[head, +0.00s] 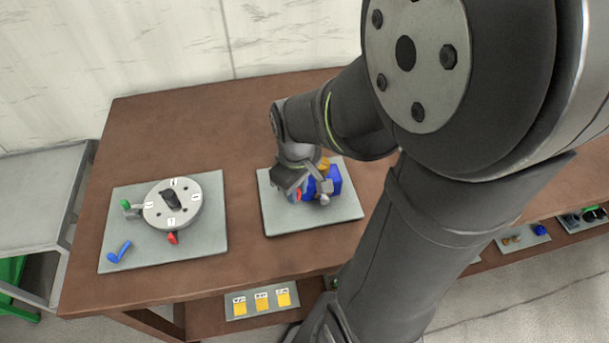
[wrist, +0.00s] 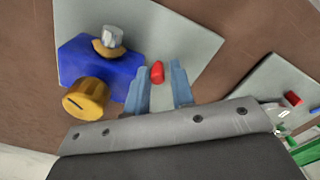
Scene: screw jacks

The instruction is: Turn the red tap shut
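The red tap (wrist: 157,72) shows in the wrist view as a small rounded red piece between my gripper's two fingers. In the head view a bit of red (head: 298,195) shows beside the blue block (head: 333,180). My gripper (wrist: 160,80) is over the right-hand plate (head: 285,222), next to the blue block. Its fingers are apart, with a gap visible on each side of the red piece. The block carries an orange knob (wrist: 87,98) and a grey knob (wrist: 112,37). My gripper hides part of the block and tap in the head view.
A second plate (head: 125,215) on the left holds a round labelled dial (head: 185,211) with green (head: 126,204) and red (head: 173,238) pieces at its edge and a loose blue piece (head: 118,253). Brown table is bare between the plates. Yellow cards (head: 262,303) lie on a lower shelf.

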